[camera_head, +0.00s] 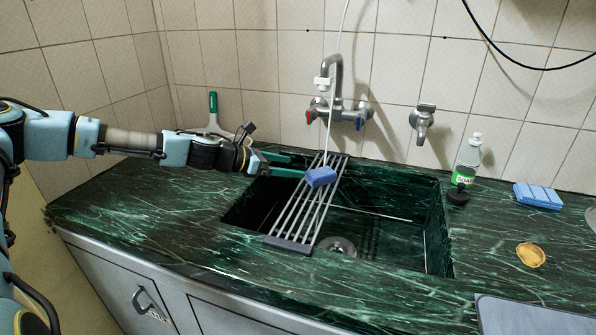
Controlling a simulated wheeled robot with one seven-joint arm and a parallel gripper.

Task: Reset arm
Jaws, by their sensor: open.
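My gripper (296,165) reaches in from the left over the far left part of the sink. Its two dark green fingers are apart and point right. A blue sponge-like block (320,176) rests on the metal roll-up rack (298,218) that lies across the sink. The block is just right of the fingertips; I cannot tell whether they touch it. The rest of my arm stretches back to the left edge of the view.
The dark sink basin (385,247) is set in a green marble counter (140,205). A wall faucet (335,100) stands behind it. A soap bottle (467,160), a blue sponge (538,195), a yellow item (530,254) and a grey board (535,315) are at right.

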